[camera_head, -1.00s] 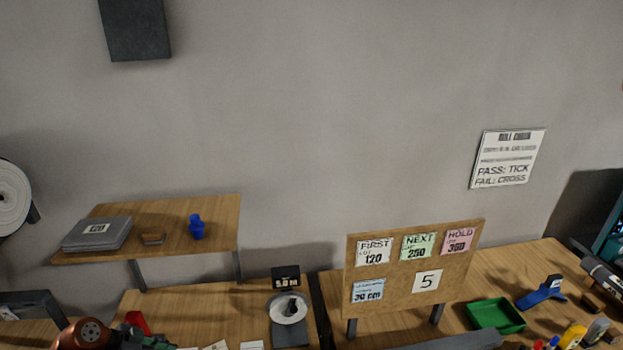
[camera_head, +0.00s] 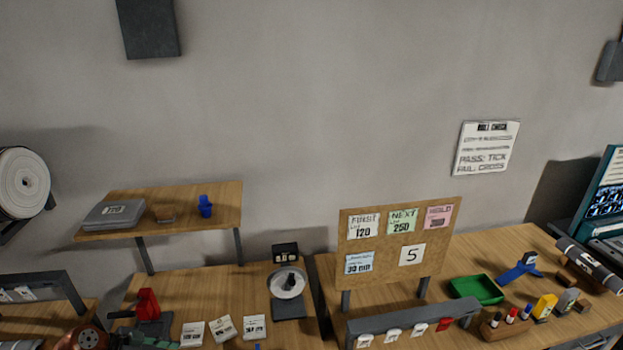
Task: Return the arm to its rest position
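A copper-brown round part (camera_head: 85,338) with holes shows at the bottom left edge. A dark green part (camera_head: 150,342) is beside it, cut off by the bottom edge. They look like pieces of my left arm, but I cannot be sure. No fingertips of my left gripper show. My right arm and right gripper are out of view.
A wooden shelf (camera_head: 220,212) holds a grey case and a blue item. Below are a red-and-grey tool (camera_head: 148,305), paper cards, and a scale (camera_head: 287,285). On the right are a card board (camera_head: 380,285), a green tray (camera_head: 477,289) and a grey roll (camera_head: 590,265).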

